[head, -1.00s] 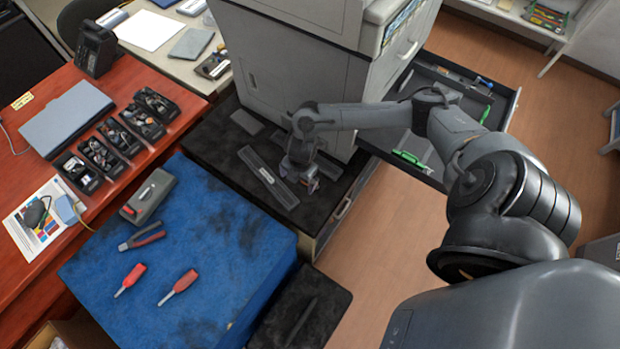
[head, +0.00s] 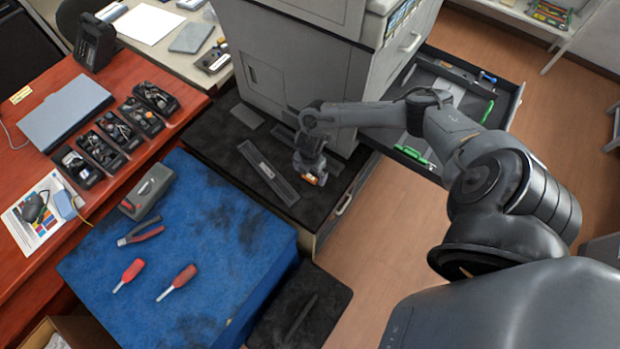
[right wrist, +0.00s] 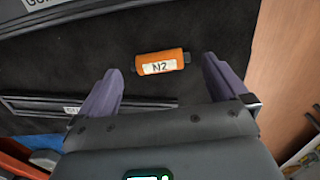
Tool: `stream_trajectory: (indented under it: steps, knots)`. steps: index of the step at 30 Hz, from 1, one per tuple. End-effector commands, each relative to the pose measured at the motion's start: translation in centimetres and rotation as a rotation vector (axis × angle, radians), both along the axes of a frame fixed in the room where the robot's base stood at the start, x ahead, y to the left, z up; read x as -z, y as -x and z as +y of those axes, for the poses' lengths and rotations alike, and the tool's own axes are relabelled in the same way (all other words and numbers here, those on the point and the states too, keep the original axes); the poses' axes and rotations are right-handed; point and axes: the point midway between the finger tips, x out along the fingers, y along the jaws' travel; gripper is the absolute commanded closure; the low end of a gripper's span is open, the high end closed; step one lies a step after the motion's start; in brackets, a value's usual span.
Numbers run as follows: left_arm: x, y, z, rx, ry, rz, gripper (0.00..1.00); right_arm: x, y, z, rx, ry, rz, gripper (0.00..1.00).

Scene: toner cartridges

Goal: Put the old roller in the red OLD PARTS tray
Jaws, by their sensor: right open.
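A short orange roller (right wrist: 160,63) with a white label reading N2 lies on a black surface in the right wrist view. It also shows small in the head view (head: 317,179), partly covered by my gripper. My right gripper (right wrist: 163,82) is open and empty. In the wrist picture its two fingers stand either side of the roller's line, with the roller just beyond the tips. I cannot tell whether they touch the surface. I do not make out a red OLD PARTS tray in either view. My left gripper is not in view.
A grey printer (head: 300,80) stands behind the black surface. A long grey bar (head: 268,174) lies left of the gripper. An open drawer (head: 440,80) juts out at right. Black bins (head: 118,128) stand on the red desk.

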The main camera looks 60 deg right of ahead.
Motion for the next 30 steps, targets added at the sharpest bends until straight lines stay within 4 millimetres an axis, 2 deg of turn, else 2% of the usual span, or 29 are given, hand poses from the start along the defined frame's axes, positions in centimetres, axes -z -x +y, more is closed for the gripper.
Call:
stream_trajectory:
  steps: [1,5,14,24,25,30]
  knots:
    - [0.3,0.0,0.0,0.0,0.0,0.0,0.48,0.8,0.0,0.0,0.0,0.0,0.002,0.0]
    - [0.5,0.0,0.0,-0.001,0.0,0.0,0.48,1.8,0.0,0.1,0.0,-0.001,0.0,0.0]
    - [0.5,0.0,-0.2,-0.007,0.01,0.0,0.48,2.0,0.0,0.0,-0.001,0.0,0.0,0.0]
    - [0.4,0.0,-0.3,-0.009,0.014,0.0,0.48,2.0,0.0,0.0,-0.001,0.0,-0.001,0.52]
    - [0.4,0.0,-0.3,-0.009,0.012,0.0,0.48,2.0,0.0,0.0,-0.001,0.0,-0.001,0.55]
    - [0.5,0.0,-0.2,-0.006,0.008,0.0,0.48,1.9,0.0,0.0,-0.001,0.0,-0.001,0.55]
